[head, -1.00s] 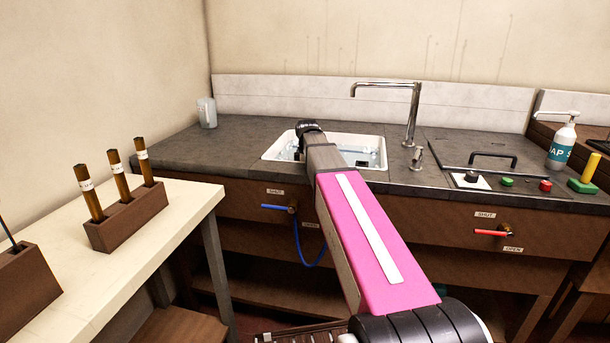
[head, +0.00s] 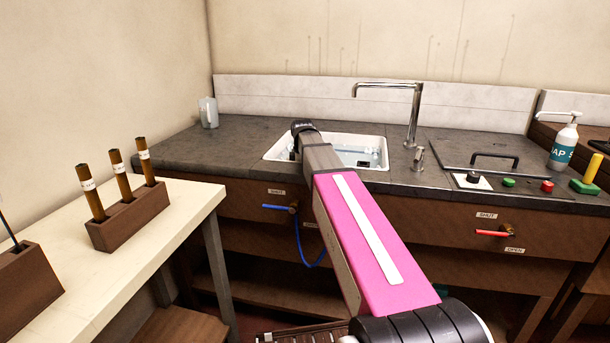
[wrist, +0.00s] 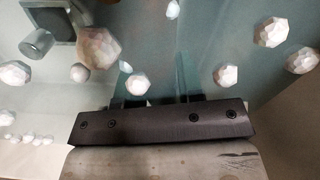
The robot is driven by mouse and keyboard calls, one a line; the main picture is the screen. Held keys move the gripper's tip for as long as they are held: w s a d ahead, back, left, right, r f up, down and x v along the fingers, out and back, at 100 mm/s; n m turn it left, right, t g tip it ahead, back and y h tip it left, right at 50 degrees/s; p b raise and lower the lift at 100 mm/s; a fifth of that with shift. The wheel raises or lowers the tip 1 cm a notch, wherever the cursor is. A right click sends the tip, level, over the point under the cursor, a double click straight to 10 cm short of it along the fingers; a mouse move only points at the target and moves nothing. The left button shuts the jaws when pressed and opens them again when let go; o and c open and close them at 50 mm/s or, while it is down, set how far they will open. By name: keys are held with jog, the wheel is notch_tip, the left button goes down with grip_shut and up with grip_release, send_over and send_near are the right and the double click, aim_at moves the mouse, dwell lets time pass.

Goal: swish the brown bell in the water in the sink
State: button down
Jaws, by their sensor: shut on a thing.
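The white sink (head: 384,152) is set in the dark counter, with pale water (head: 358,157) in it. My arm reaches over the sink's left part and hides the gripper in the head view. In the wrist view my gripper (wrist: 158,90) points down into the greenish water, its fingers partly lost in it. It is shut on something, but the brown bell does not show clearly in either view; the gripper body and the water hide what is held. White faceted suds (wrist: 98,45) float around the fingers. A dark square drain (wrist: 62,20) shows at the upper left.
A chrome tap (head: 412,115) arches behind the sink. A soap bottle (head: 563,145) and a covered panel with a black handle (head: 494,157) are to the right. A rack of brown tubes (head: 128,218) stands on the pale bench (head: 185,215) at left.

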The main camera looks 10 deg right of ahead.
jog(key=shift+w+a, duration=0.15)
jog(key=shift+a, duration=0.2)
jog(key=shift+d, duration=0.1)
jog(key=shift+s+d, duration=0.3)
jog(key=shift+d, duration=0.35)
jog(key=shift+s+d, duration=0.25)
jog(key=shift+d, duration=0.4)
jog(key=shift+a, duration=0.15)
